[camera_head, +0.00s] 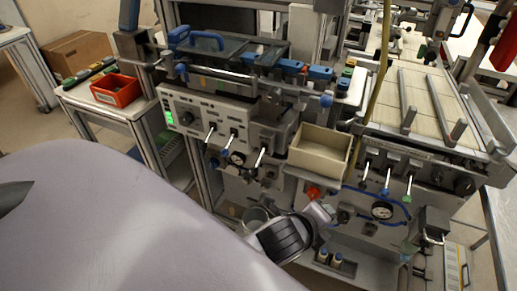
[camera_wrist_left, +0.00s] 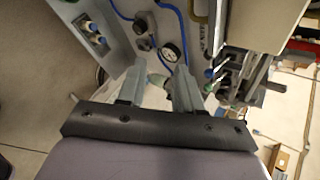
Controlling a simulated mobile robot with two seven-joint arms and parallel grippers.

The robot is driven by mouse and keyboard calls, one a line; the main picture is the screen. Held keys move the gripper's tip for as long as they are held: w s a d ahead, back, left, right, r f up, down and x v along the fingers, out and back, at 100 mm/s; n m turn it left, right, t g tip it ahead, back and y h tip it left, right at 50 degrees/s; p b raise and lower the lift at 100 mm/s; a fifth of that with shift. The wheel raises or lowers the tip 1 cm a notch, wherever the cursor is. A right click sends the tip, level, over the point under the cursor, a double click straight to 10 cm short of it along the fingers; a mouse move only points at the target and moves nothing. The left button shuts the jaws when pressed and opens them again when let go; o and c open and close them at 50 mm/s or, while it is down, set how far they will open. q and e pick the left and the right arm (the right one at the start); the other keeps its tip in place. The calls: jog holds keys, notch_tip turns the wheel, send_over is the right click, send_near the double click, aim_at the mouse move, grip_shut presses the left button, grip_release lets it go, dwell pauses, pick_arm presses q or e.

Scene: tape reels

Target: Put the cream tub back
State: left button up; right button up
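The cream tub (camera_head: 319,152) is an open, empty-looking rectangular box on the front of the machine, right of the control panel. It looks upright. My left gripper (camera_head: 318,212) is below the tub in the head view, in front of the lower machine panel, and apart from it. In the left wrist view the two fingers of the left gripper (camera_wrist_left: 160,70) stand apart, with no tub between them. A cream-coloured face, seemingly the tub (camera_wrist_left: 262,22), shows at the upper right there. My right gripper is in neither view.
Levers and a pressure gauge (camera_head: 382,210) with blue hoses sit right of the left gripper. The control panel (camera_head: 205,118) with levers is to its upper left. A red bin (camera_head: 116,91) stands on a side table. A slatted bed (camera_head: 425,100) is at the upper right.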

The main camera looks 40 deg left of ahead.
pick_arm(q)
jog(key=s+a+f+n, duration=0.3)
jog(key=s+f+n, duration=0.2)
jog(key=n, duration=0.4)
jog(key=s+a+f+n+h, duration=0.1)
jog(key=s+a+f+n, duration=0.3)
jog(key=s+f+n, duration=0.2)
jog(key=s+n, duration=0.2)
jog(key=n, duration=0.2)
jog(key=shift+s+a+f, duration=0.1)
jog(key=shift+a, duration=0.05)
